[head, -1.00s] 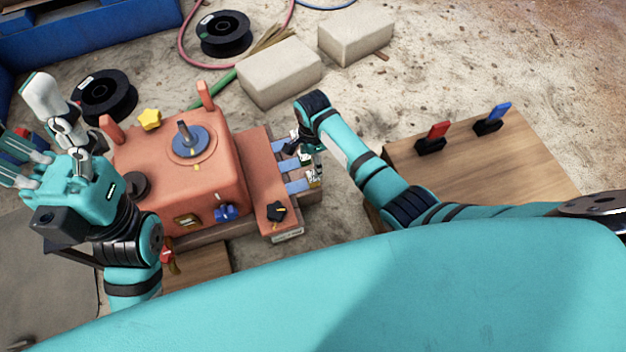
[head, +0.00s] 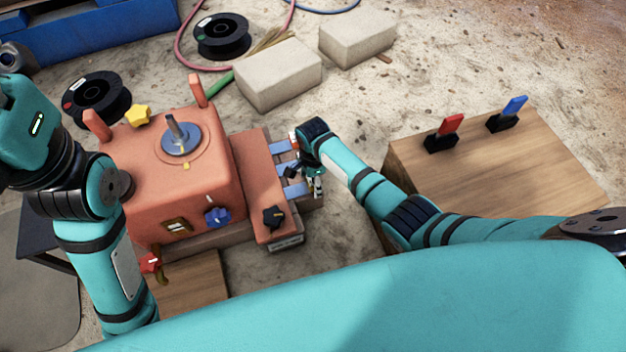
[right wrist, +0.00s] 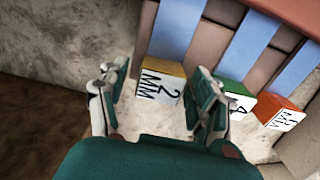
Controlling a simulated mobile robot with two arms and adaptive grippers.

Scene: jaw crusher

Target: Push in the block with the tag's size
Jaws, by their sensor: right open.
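The crusher (head: 180,195) is a salmon-coloured machine with blue bars running out of its right side. In the right wrist view, blocks end these bars: a yellow one marked 2 MM (right wrist: 160,84), a green one marked 4 (right wrist: 240,103) and an orange one marked 8 MM (right wrist: 284,114). My right gripper (right wrist: 157,78) is open, its fingers on either side of the yellow block in the picture; contact cannot be told. In the head view it (head: 312,182) is beside the bar ends. A small pale tag (head: 287,242) sits on the crusher's front, unreadable. My left gripper's fingers are out of view.
Two pale blocks (head: 278,80) and black reels (head: 222,36) lie behind. A black knob (head: 273,216) and blue knob (head: 217,216) project from the crusher.

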